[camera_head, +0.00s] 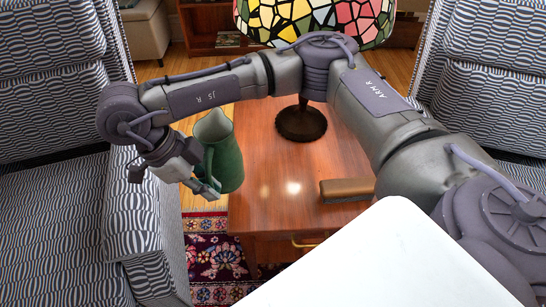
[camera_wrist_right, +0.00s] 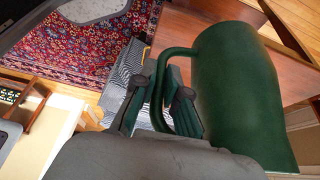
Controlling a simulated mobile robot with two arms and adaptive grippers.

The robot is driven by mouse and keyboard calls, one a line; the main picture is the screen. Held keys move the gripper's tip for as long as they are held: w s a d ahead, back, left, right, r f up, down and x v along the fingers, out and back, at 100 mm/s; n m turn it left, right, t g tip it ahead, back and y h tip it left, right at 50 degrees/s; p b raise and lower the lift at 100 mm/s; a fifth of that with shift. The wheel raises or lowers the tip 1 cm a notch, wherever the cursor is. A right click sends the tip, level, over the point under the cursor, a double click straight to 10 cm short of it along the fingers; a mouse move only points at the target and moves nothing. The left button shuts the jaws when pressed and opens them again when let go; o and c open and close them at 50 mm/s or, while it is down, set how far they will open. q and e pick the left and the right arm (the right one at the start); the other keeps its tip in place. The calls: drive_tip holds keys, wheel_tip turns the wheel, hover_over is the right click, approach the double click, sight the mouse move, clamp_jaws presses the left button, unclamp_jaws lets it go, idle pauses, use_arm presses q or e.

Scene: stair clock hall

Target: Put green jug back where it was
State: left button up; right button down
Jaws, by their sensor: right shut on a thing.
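The green jug (camera_head: 228,160) shows at the left edge of the wooden table (camera_head: 290,215) in the head view, roughly upright with its pale inside visible at the top. My right gripper (camera_head: 203,186) is at the jug's left side. In the right wrist view, the gripper's fingers (camera_wrist_right: 160,103) are shut around the handle of the jug (camera_wrist_right: 240,95), whose body lies to the right of them. I cannot tell whether the jug's base touches the tabletop. My left gripper is in neither view.
A lamp with a stained-glass shade (camera_head: 310,18) stands at the back of the table. A brown block-like object (camera_head: 346,190) lies at the right. Patterned armchairs flank the table on the left (camera_head: 50,200) and right (camera_head: 490,80). The table's front middle is clear. A patterned rug (camera_head: 215,255) lies below.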

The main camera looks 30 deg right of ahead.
sight(230, 159)
use_arm(q)
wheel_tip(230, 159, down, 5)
drive_tip(key=p, duration=0.1)
use_arm(e)
drive_tip(key=s+d+r+m+g+y, duration=0.1)
drive_tip(key=s+r+m+y, duration=0.15)
drive_tip(key=m, duration=0.65)
drive_tip(key=s+d+r+m+y, duration=0.1)
drive_tip(key=m+y, duration=0.3)
drive_tip(key=m, duration=0.5)
drive_tip(key=w+d+f, duration=0.2)
drive_tip(key=w, duration=0.1)
drive_tip(key=w+d+f+b, duration=0.1)
drive_tip(key=w+f, duration=0.1)
drive_tip(key=w, duration=0.1)
drive_tip(key=w+d+f, duration=0.2)
drive_tip(key=w, duration=0.1)
drive_tip(key=shift+w+d+f+b, duration=0.25)
drive_tip(key=shift+d+f+b, duration=0.05)
drive_tip(key=shift+f+b, duration=0.1)
drive_tip(key=shift+w+f+b, duration=0.1)
drive_tip(key=shift+f+b, duration=0.35)
drive_tip(key=shift+f, duration=1.55)
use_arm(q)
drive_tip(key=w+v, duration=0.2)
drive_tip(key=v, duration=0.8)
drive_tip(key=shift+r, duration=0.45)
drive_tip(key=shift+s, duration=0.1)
